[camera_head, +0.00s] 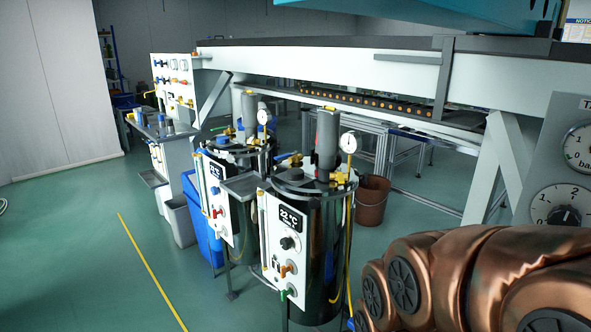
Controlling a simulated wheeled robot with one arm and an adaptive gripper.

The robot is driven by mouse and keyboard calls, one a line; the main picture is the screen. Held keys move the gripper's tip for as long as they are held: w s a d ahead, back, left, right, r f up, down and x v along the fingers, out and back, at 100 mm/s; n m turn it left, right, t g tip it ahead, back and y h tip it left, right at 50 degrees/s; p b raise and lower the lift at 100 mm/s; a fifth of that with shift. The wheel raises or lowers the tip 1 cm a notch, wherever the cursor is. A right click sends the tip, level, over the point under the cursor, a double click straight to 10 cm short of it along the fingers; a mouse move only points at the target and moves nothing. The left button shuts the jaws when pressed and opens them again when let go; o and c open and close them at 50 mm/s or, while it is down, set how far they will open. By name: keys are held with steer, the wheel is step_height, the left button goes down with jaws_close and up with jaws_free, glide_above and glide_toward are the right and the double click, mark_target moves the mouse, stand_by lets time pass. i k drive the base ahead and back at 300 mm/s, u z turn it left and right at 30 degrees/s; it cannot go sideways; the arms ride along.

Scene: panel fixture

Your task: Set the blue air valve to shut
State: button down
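Several small blue parts show, and I cannot tell which is the blue air valve. One blue handle (291,160) is on top of the nearer black tank (319,245), beside a grey cylinder. Small blue knobs (161,79) sit on the white panel at the back left, too small to read their positions. A bit of blue (351,323) shows at the bottom edge beside my copper-coloured arm, mostly cut off. My arm fills the lower right corner. My gripper is out of view.
A second tank (225,205) stands behind the nearer one. A panel with dials (562,165) is at the right edge. A brown bucket (371,203) stands behind the tanks, and a blue bin (201,225) to their left. Green floor (80,255) at left is clear.

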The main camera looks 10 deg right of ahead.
mark_target(296, 153)
steer(key=z, duration=0.1)
steer(key=k, duration=0.45)
steer(key=u, duration=0.95)
steer(key=i, duration=1.9)
steer(key=z, duration=0.9)
